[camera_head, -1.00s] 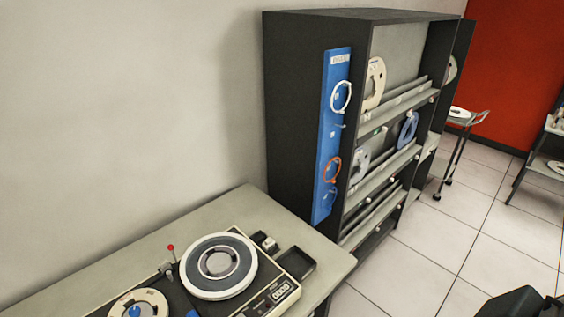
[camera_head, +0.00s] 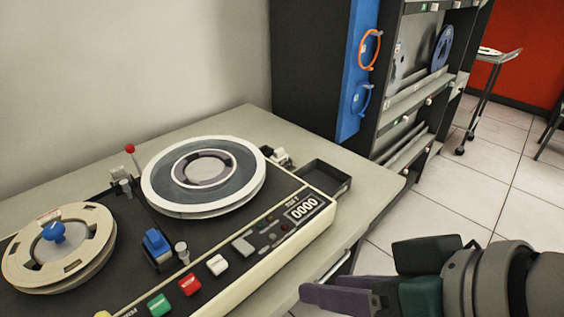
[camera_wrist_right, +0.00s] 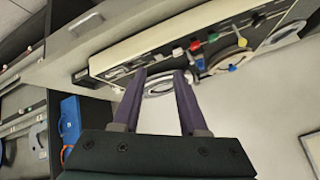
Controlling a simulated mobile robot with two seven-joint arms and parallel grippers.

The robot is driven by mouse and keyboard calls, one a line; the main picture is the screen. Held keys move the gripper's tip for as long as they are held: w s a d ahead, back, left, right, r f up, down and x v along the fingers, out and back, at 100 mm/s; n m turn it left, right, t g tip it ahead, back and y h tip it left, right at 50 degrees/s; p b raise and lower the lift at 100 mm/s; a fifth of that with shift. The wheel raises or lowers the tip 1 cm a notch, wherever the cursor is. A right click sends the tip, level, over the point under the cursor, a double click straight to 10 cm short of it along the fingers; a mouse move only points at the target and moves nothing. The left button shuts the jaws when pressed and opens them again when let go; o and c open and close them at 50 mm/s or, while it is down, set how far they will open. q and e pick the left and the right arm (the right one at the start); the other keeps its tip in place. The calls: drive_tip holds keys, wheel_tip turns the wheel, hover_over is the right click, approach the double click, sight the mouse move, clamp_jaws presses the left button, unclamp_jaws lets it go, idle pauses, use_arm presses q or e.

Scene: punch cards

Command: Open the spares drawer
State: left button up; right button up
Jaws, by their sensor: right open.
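A pale bar handle (camera_head: 333,266) shows below the front edge of the desk at its right end. It also shows in the right wrist view (camera_wrist_right: 86,21), on a grey front under the desktop; this appears to be the spares drawer, and it looks shut. Most of its front is hidden in the head view, and I can read no label. My right gripper (camera_head: 318,293) is at the lower right of the head view, in front of the desk and beside the handle, apart from it. In the wrist view its two purple fingers (camera_wrist_right: 160,76) are spread and empty. My left gripper is not in view.
A tape recorder (camera_head: 262,232) with two reels covers much of the desk (camera_head: 250,122). A small black tray (camera_head: 340,181) lies at its right end. A dark shelf rack (camera_head: 310,70) stands behind; a trolley (camera_head: 490,75) is further off.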

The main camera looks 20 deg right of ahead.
drive_tip(key=w+a+f+m+t+y+b, duration=0.1)
drive_tip(key=w+f+m+t+b, duration=0.1)
drive_tip(key=f+b, duration=1.2)
drive_tip(key=w+f+m+t+b, duration=0.1)
drive_tip(key=w+f+b, duration=0.2)
drive_tip(key=f+b, duration=1.1)
drive_tip(key=m+t+h+b, duration=0.7)
drive_tip(key=m+h+b, duration=0.45)
drive_tip(key=m, duration=0.85)
approach(336, 267)
drive_tip(key=shift+h, duration=0.25)
drive_tip(key=x, duration=1)
drive_tip(key=shift+w+a+f+b, duration=0.1)
drive_tip(key=shift+f+b, duration=0.25)
drive_tip(key=c, duration=0.3)
clamp_jaws()
